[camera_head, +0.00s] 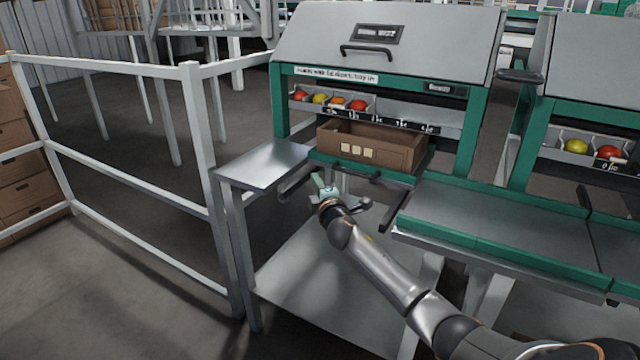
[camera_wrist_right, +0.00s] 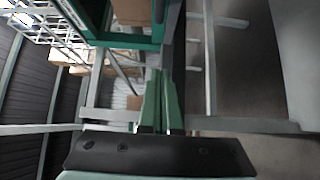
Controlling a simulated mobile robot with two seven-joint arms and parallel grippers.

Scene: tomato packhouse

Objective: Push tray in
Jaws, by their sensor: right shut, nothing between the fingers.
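The tray (camera_head: 345,164) has a green front edge and sits low in the opening of the left sorting machine, sticking out at the front. An open cardboard box (camera_head: 395,155) with small pale labels stands on it. My right gripper (camera_head: 322,182) is in front of and below the tray's left part, near a dark bar; I cannot tell if it touches anything. Its green fingers are shut together and empty in the wrist view (camera_wrist_right: 160,85). A green edge (camera_wrist_right: 140,42) and brown cardboard show beyond the fingers there. My left gripper is in neither view.
A metal side table (camera_head: 265,165) stands left of the tray. A white railing (camera_head: 130,140) runs along the left. A green-edged metal shelf (camera_head: 490,215) is right of my arm. Red and yellow tomatoes (camera_head: 335,100) lie in bins above the box.

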